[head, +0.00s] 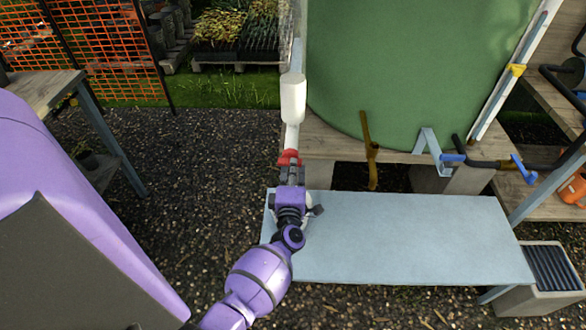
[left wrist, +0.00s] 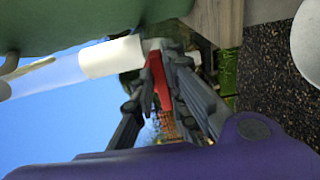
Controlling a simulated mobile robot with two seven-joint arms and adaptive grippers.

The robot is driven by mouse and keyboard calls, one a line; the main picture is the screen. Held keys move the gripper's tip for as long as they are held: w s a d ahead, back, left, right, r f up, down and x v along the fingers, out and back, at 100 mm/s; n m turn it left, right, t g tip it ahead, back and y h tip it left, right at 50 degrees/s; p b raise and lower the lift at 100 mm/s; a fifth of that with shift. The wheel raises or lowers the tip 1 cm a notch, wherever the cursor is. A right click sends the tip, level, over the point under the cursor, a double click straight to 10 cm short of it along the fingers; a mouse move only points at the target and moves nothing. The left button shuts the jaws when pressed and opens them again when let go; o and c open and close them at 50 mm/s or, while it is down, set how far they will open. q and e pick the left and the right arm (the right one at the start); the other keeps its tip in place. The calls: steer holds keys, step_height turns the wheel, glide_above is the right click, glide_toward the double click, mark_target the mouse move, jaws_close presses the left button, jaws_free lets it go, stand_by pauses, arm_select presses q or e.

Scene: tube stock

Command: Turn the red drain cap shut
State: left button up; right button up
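The red drain cap (head: 289,157) sits at the lower end of a white pipe fitting (head: 292,98) beside the green tank (head: 400,60). In the left wrist view the red cap (left wrist: 160,80) shows as a narrow red bar at the end of the white fitting (left wrist: 110,57). My left gripper (head: 290,167) reaches up to the cap from below. In the left wrist view its fingers (left wrist: 160,68) lie on both sides of the red bar and appear closed on it. The contact itself is partly hidden. My right gripper is not in view.
A pale blue-grey bench (head: 400,235) lies under and right of my left gripper. Blue-handled pipes (head: 470,160) and a brown rod (head: 370,150) stand by the tank. A grated drain box (head: 550,270) is at lower right. Open gravel (head: 190,190) lies to the left.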

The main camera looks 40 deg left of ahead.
arm_select(q)
steer(key=shift+o, duration=1.4)
steer(key=v, duration=1.2)
steer(key=shift+s+a, duration=0.1)
